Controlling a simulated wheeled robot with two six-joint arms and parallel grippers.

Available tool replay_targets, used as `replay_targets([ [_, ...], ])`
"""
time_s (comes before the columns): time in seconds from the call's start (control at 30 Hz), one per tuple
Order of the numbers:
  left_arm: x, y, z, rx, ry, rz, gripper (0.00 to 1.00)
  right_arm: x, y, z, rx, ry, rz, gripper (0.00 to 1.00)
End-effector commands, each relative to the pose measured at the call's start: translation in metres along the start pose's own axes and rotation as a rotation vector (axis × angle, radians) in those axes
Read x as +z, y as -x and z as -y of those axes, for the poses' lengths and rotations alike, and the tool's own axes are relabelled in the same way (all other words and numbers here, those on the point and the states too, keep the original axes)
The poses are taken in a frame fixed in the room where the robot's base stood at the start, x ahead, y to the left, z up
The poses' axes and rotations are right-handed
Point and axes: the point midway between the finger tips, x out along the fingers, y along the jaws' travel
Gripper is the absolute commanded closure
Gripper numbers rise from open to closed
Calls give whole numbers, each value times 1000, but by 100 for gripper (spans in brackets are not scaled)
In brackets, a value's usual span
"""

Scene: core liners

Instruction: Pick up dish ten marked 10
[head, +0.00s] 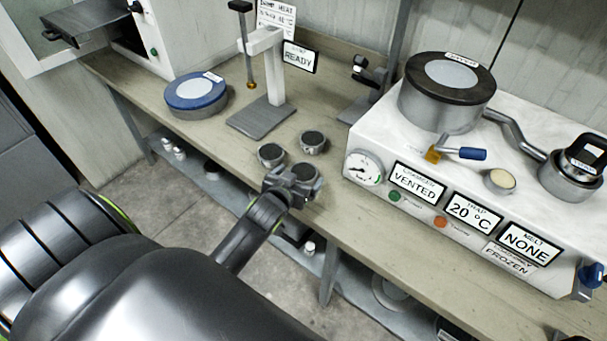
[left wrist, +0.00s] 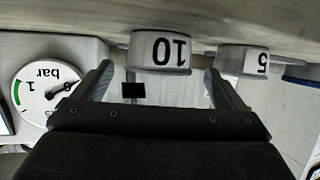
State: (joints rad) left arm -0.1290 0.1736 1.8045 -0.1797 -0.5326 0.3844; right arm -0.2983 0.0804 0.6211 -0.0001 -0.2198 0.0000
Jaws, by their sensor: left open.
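Dish ten (head: 305,171), a small round grey dish with a dark top, stands near the bench's front edge. In the left wrist view, which is upside down, its white label reads 10 (left wrist: 160,52). My left gripper (head: 291,184) is open at the dish's front side, partly covering it in the head view. In the left wrist view the fingers of the gripper (left wrist: 158,76) stand apart on either side of dish ten, with a gap at each side. I cannot tell how far the fingers reach around it. My right gripper is not in view.
Two similar dishes (head: 271,154) (head: 313,141) stand close behind; one marked 5 (left wrist: 243,60) shows in the wrist view. A white machine (head: 368,140) with a gauge stands to the right. A press stand (head: 262,117) and a blue-rimmed round container (head: 196,93) are behind left.

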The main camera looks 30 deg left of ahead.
Motion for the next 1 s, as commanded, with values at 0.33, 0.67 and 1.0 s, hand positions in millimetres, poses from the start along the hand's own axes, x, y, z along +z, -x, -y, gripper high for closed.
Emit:
replay_targets([
  [0.33, 1, -28, -2, 1, -1, 0, 8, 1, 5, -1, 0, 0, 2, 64],
  [0.67, 1, -28, -2, 1, -1, 0, 21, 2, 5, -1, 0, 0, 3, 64],
  [1.0, 1, -28, -2, 1, -2, -1, 60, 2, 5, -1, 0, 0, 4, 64],
])
